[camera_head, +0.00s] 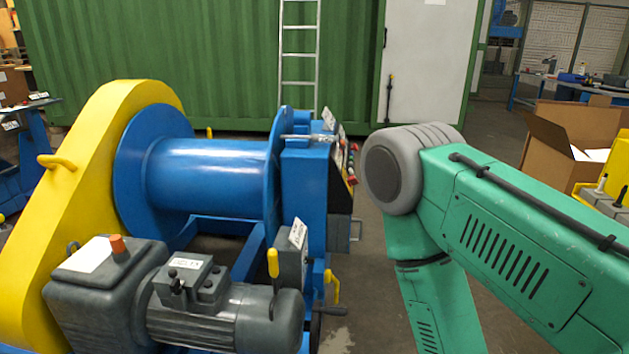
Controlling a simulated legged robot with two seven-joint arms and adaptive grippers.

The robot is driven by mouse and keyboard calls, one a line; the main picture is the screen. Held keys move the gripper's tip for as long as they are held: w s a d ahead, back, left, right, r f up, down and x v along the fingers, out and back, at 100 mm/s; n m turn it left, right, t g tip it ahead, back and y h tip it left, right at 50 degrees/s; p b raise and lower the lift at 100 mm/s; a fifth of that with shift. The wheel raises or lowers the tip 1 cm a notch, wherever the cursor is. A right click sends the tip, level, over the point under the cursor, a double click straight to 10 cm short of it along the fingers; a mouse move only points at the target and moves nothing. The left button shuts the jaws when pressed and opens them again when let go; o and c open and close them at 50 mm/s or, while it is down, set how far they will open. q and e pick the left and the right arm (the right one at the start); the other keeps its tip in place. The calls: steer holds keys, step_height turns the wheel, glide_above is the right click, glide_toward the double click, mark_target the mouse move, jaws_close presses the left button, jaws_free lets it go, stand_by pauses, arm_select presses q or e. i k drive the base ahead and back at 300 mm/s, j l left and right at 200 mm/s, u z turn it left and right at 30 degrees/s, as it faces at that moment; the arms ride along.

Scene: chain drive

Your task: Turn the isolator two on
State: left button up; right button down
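The chain drive machine has a blue drum (205,172) beside a yellow guard (60,230). A blue cabinet (303,195) stands at the drum's right end. Its panel (346,165) is seen almost edge-on, with small red and other coloured controls. A grey box (290,262) below has a white label and an upright yellow lever (273,263). Another yellow handle (332,287) is to its right. I cannot read the labels or tell which part is isolator two. My green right arm comes in from the right and bends down right of the machine; neither gripper is in view.
A grey motor (225,315) fills the lower left front. A green container (190,60) with a ladder (299,50) and a white door (425,60) stands behind. A cardboard box (575,140) is at right. Some bare floor lies between the cabinet and my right arm.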

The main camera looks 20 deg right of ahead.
mark_target(353, 180)
steer(key=i+l, duration=0.15)
steer(key=l, duration=0.3)
steer(key=i+l+u, duration=0.15)
steer(key=l, duration=0.35)
steer(key=i+l, duration=0.1)
steer(key=l, duration=0.35)
steer(key=i+l+u, duration=0.15)
steer(key=l, duration=0.85)
steer(key=i+u, duration=0.05)
